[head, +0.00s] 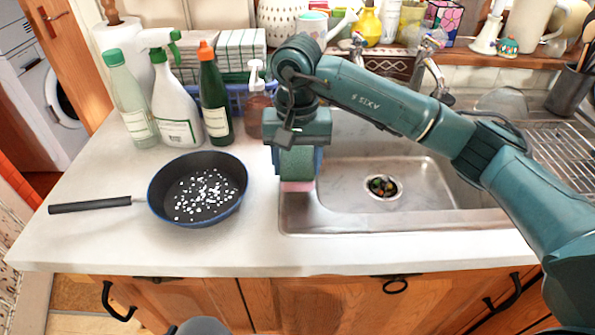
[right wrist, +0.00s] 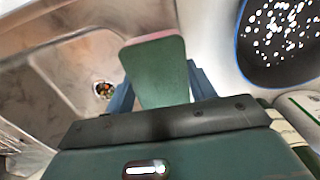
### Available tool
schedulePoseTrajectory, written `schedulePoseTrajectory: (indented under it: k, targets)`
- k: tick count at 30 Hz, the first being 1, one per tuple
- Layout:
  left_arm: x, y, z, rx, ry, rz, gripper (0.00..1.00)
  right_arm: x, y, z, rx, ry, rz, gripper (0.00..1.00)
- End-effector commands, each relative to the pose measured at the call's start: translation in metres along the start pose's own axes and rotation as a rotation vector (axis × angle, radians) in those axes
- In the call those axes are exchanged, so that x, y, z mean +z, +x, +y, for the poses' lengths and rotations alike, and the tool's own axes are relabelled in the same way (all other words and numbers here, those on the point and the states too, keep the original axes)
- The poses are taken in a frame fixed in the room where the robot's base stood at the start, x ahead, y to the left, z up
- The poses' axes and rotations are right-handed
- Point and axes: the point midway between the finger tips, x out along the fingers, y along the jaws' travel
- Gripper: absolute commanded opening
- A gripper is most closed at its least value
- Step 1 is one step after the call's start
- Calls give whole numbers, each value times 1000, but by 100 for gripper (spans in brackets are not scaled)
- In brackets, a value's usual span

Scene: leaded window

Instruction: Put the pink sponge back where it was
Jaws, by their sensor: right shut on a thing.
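The pink sponge (head: 297,186) shows a pink lower edge below a green body in the head view. In the right wrist view the sponge (right wrist: 157,75) is a green block with a pink far edge. My right gripper (head: 298,163) is shut on it, with a blue finger on either side, pointing down. It is at the left rim of the steel sink (head: 340,222). I cannot tell whether the sponge touches the rim or hangs just above it. My left gripper is not in view.
A black pan (head: 185,212) with white bits sits on the counter (head: 100,240) to the left. Several bottles, including a green one (head: 213,100), and an amber soap pump (head: 257,105) stand behind. The tap (head: 430,65) is behind the sink; its drain (head: 382,187) holds scraps.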

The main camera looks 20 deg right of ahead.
Motion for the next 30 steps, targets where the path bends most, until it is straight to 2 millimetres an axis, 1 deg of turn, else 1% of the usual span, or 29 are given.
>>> schedulePoseTrajectory:
  k: [3, 6, 14, 18, 19, 26, 30]
  targets:
    - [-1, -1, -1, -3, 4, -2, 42, 1, 17, 1, 3, 0, -5, 37]
    - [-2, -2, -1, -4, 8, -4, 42, 1, 29, 0, 2, 1, -3, 37]
    - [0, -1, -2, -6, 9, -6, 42, 0, 32, 0, 1, 0, 1, 37]
    - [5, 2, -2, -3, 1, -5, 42, 0, 38, 0, 1, 0, 0, 37]
    - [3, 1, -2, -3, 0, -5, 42, 0, 35, 0, 0, 0, 0, 58]
    - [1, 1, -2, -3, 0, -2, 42, 0, 35, 0, 1, 0, 0, 76]
    - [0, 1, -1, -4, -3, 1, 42, 0, 35, 0, 1, 0, 0, 77]
